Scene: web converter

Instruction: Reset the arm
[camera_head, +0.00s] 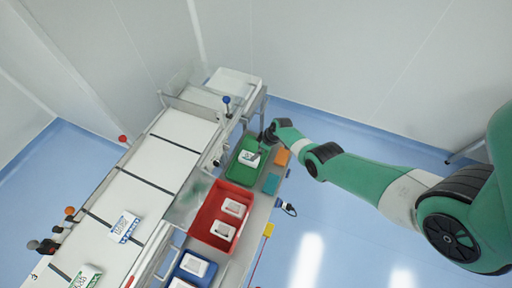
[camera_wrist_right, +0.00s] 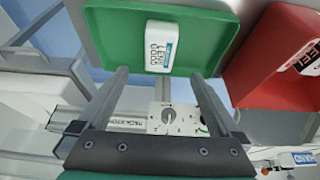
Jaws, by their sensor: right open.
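My right arm reaches in from the right in the head view, its gripper (camera_head: 258,146) over the green tray (camera_head: 238,164). In the right wrist view that gripper (camera_wrist_right: 158,75) is open, with its two fingers apart and nothing between them. A white pack with printed text (camera_wrist_right: 162,46) lies in the green tray (camera_wrist_right: 218,30), just beyond the fingertips. The pack also shows in the head view (camera_head: 249,158), partly covered by my gripper. My left gripper is not in view.
A red tray (camera_head: 219,190) with white packs stands beside the green one, and a blue tray (camera_head: 200,256) nearer. A white conveyor (camera_head: 145,180) with dark stripes carries packs at left. Orange (camera_head: 282,157) and teal (camera_head: 271,184) items lie right of the green tray.

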